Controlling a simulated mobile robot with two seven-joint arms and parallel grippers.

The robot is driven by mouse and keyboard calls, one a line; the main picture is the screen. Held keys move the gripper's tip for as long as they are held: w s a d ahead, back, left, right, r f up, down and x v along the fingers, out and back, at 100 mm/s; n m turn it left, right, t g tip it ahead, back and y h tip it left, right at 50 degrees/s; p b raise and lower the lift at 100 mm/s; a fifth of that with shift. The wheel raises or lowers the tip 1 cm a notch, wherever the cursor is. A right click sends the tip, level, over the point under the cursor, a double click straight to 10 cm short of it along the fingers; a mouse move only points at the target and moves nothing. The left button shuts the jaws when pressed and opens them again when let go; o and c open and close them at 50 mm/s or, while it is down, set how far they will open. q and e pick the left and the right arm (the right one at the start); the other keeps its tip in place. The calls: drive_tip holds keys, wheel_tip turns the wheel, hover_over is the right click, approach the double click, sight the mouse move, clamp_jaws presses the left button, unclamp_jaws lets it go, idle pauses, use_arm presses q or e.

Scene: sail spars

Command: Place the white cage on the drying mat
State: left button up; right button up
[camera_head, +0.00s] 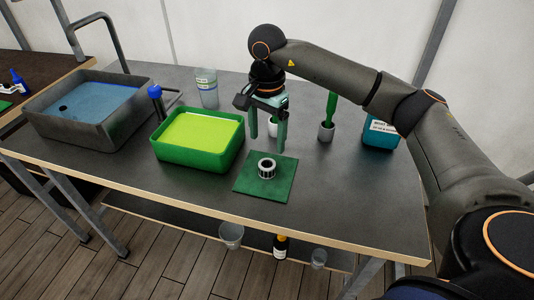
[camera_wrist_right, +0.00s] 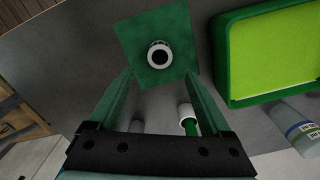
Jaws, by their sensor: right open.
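The white cage (camera_head: 266,168), a small ring-shaped piece with a dark hole, sits upright on the green drying mat (camera_head: 252,187). In the right wrist view the cage (camera_wrist_right: 159,55) lies near the middle of the mat (camera_wrist_right: 137,28), beyond the fingertips. My right gripper (camera_head: 267,147) is open and empty, its two green fingers pointing down. It is above and behind the cage, apart from it. In the right wrist view the right gripper (camera_wrist_right: 160,82) has nothing between its fingers. My left gripper is not in view.
A green tub (camera_head: 200,163) of yellow-green liquid stands left of the mat. A grey basin (camera_head: 50,125) of blue liquid is farther left. The table's right front is clear.

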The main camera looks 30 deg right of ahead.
drive_tip(key=shift+r, duration=1.35)
